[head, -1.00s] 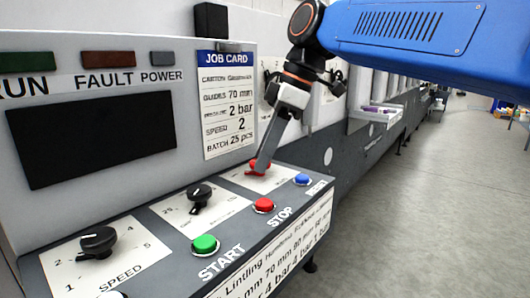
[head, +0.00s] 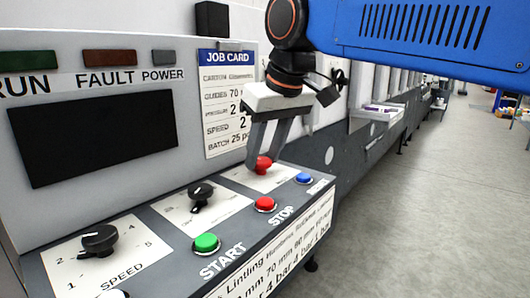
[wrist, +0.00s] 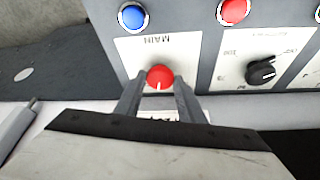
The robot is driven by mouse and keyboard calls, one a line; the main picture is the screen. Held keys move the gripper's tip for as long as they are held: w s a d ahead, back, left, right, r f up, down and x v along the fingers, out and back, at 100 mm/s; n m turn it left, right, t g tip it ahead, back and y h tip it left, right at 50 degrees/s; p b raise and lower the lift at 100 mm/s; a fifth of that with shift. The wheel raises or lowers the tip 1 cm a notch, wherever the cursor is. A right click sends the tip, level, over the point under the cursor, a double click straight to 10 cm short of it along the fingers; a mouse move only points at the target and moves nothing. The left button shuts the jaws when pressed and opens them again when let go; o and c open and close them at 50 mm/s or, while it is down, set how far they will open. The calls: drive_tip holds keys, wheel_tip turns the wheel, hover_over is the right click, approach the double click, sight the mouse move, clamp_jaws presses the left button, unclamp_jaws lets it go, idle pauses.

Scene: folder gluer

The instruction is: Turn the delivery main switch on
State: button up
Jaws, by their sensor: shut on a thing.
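The main switch is a red rotary knob (head: 262,165) on a white plate at the far right end of the sloped panel. In the wrist view the red knob (wrist: 160,77) shows a pale mark on its near side, and its plate reads MAIN, upside down. My gripper (head: 264,163) is over the knob with its two fingers pointing down. In the wrist view the fingers of my gripper (wrist: 158,84) stand on either side of the knob and are shut on it. The fingers hide part of the knob's sides.
A blue button (head: 304,178), a red STOP button (head: 264,204) and a green START button (head: 206,243) line the panel's front. Black knobs (head: 200,194) (head: 98,240) stand left of the main switch. A job card (head: 226,105) hangs behind. The RUN, FAULT and POWER lamps look dark.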

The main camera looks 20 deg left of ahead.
drive_tip(key=m+h, duration=0.1)
drive_tip(key=m, duration=0.2)
drive_tip(key=m+t, duration=0.1)
drive_tip(key=m, duration=0.1)
drive_tip(key=shift+s+a+m+h, duration=0.15)
drive_tip(key=shift+a+m+h, duration=0.05)
drive_tip(key=shift+m+h, duration=0.2)
idle(0.4)
drive_tip(key=o, duration=1)
drive_tip(key=v, duration=1.7)
drive_tip(key=shift+s+a+r, duration=0.1)
drive_tip(key=shift+s, duration=0.25)
